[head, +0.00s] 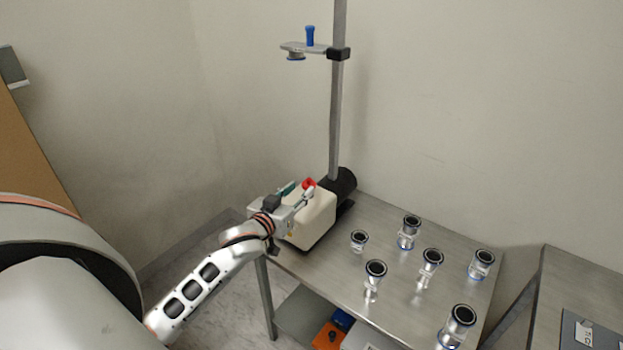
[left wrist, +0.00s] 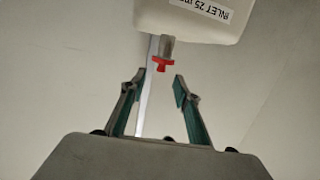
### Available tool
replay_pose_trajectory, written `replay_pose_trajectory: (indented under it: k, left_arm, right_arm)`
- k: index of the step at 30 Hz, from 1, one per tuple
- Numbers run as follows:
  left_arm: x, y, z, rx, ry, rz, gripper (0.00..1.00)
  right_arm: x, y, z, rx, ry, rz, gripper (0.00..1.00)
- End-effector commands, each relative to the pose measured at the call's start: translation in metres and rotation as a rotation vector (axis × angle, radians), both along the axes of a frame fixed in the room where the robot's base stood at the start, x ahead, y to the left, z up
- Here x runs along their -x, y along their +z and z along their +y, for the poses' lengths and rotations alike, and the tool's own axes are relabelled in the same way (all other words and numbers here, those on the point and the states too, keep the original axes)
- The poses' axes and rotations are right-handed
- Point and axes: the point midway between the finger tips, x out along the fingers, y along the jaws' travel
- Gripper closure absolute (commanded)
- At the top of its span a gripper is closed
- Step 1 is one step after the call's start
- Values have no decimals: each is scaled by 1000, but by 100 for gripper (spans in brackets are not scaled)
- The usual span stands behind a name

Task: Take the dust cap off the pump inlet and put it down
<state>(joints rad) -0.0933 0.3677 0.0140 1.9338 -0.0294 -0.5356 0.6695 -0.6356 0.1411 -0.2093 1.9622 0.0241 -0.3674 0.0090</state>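The cream pump (head: 314,219) stands on the steel table. Its red dust cap (head: 309,183) shows at the pump's top, close to my left gripper (head: 298,191). In the left wrist view, the red cap (left wrist: 160,65) sits on the end of the short grey inlet (left wrist: 166,46), beside the pump body (left wrist: 185,15) with its "INLET 25" label. My left gripper (left wrist: 159,86) is open and empty. Its teal fingertips are spread to either side, and the cap lies just beyond them, roughly centred in the gap. My right gripper is not in view.
Several metal flanged fittings (head: 431,257) stand on the right of the table (head: 330,285). A vertical post (head: 337,110) rises behind the pump and carries a bracket (head: 303,48). A second steel table (head: 577,280) is at far right. A shelf below holds an orange item (head: 328,338).

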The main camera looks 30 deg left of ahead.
Motion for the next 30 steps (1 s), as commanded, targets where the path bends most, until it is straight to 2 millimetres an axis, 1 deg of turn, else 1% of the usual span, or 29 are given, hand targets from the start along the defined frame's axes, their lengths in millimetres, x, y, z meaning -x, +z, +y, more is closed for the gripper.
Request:
replay_pose_trajectory:
  k: [2,11,15,19,23,29,30]
  left_arm:
    - [-7,1,2,1,3,-3,69]
    - [-35,-3,6,0,1,-3,69]
    - [-55,-6,9,-2,2,-3,69]
    - [-70,-8,11,0,2,-3,69]
    - [-76,-9,11,1,1,-2,69]
    - [-76,-9,11,1,1,-2,69]
    - [-76,-9,11,1,1,-2,76]
  right_arm:
    - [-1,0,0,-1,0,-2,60]
    - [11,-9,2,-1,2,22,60]
    - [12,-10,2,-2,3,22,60]
    - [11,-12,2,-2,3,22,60]
    - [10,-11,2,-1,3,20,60]
    - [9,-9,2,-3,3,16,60]
    - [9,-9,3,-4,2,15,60]
